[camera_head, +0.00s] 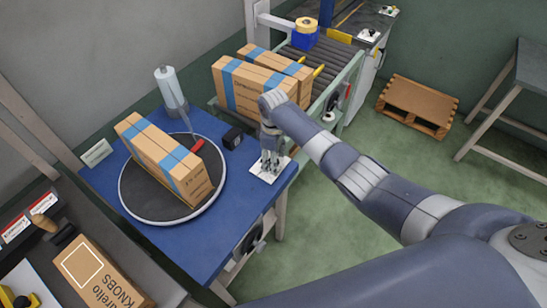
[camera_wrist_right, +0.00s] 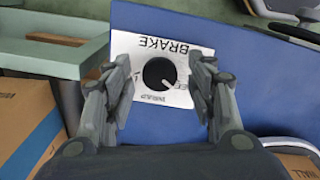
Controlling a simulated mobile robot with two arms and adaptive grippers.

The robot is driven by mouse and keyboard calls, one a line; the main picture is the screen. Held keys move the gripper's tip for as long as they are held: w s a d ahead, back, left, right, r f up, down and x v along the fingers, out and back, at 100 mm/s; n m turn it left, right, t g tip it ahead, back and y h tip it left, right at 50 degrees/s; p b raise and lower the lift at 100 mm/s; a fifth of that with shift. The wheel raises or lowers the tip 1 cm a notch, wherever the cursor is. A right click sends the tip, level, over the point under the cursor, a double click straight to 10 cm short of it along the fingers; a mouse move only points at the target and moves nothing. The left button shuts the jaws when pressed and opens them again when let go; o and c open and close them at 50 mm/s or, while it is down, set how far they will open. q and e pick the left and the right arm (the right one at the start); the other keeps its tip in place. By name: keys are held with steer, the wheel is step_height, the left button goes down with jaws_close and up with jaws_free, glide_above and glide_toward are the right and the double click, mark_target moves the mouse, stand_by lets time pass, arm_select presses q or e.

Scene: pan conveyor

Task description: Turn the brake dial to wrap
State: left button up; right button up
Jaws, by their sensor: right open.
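The brake dial (camera_wrist_right: 160,73) is a round black knob with a white pointer mark on a white plate (camera_wrist_right: 130,42) printed BRAKE, upside down in the right wrist view. The pointer aims to the lower right there, between the partly hidden word at the right and the small word below the knob, which is hard to read. My right gripper (camera_wrist_right: 160,85) is open, with one finger on each side of the dial and visible gaps to it. In the head view my right gripper (camera_head: 271,160) points down over the plate (camera_head: 258,173) and hides the dial. My left gripper is not in view.
The plate lies at the right corner of the blue table (camera_head: 230,235). A turntable (camera_head: 135,203) there carries boxes with blue bands (camera_head: 165,160). A small black device (camera_head: 232,138) and a film roll (camera_head: 167,85) stand nearby. A roller conveyor (camera_head: 330,55) holds more boxes behind.

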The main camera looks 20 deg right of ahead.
steer(key=c, duration=1.1)
steer(key=m+p, duration=0.2)
steer(key=shift+r+m, duration=0.15)
steer(key=shift+m, duration=0.15)
steer(key=m+p, duration=0.1)
steer(key=m, duration=0.1)
steer(key=shift+m+p, duration=0.3)
steer(key=shift+m, duration=0.1)
steer(key=m+p, duration=0.1)
steer(key=m, duration=0.2)
steer(key=shift+m+p, duration=0.55)
steer(key=shift+m, duration=1.15)
